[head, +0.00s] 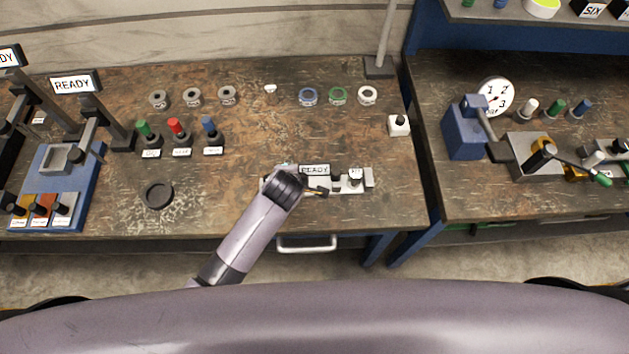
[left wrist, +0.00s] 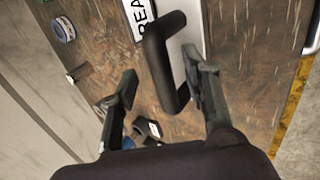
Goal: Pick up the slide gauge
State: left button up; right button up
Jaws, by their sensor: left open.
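A low silver device (head: 352,187) with a READY sign (head: 314,170) and small dark knobs lies near the table's front edge. No part is labelled slide gauge, so I cannot tell for certain that it is this device. My left gripper (head: 308,188) is over its left part, which my wrist partly hides. In the left wrist view, my left gripper (left wrist: 165,78) is open. A thick black curved handle (left wrist: 158,55) stands between its fingers, beside the silver plate (left wrist: 194,28). The right finger is close to the handle; contact is unclear. My right gripper is not in view.
A black ring (head: 158,195) lies left of my arm. Blue stands (head: 67,180) with READY signs are at far left. Knobs and rings line the table's back; a white block (head: 399,126) sits at its right. A gap separates the right bench (head: 540,82).

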pick_arm(q)
jog(key=shift+x, duration=1.65)
jog(key=shift+s, duration=0.1)
jog(key=shift+c, duration=0.4)
grip_shut()
jog(key=shift+w+d+r, duration=0.1)
jog(key=shift+w+r, duration=0.15)
